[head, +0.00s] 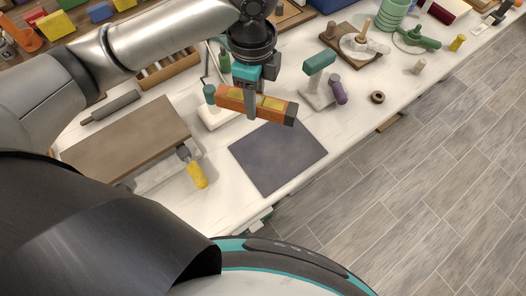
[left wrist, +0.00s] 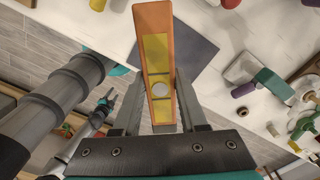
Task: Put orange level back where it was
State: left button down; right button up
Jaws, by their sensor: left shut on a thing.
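The orange level (head: 272,106) is a long orange bar with yellow panels, held level above the white worktop. My left gripper (head: 252,108) is shut on the orange level near its middle. In the left wrist view the level (left wrist: 153,45) stands out between the two fingers, with a round pale vial at its centre. A dark grey square mat (head: 278,158) lies on the worktop below and to the right of the level.
A brown board (head: 127,143) and a yellow-handled tool (head: 196,174) lie to the left. A green-topped stand (head: 319,75) with a purple cylinder (head: 338,92) is at the right. The worktop's front edge runs close beyond the mat.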

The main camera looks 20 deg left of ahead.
aim_at(263, 157)
pick_arm(q)
jog(key=m, duration=0.3)
jog(key=d+m+p, duration=0.1)
jog(key=m, duration=0.1)
jog(key=shift+s+d+f, duration=0.1)
jog(key=shift+f, duration=0.2)
jog(key=shift+d+f+m, duration=0.15)
jog(key=shift+m, duration=0.65)
jog(key=shift+f, duration=0.2)
jog(key=shift+m, duration=0.3)
notch_tip(263, 157, down, 20)
jog(key=b, duration=0.4)
jog(key=shift+r, duration=0.15)
jog(key=shift+c, duration=2.2)
grip_release()
jog(key=shift+f, duration=0.2)
jog(key=shift+r, duration=0.1)
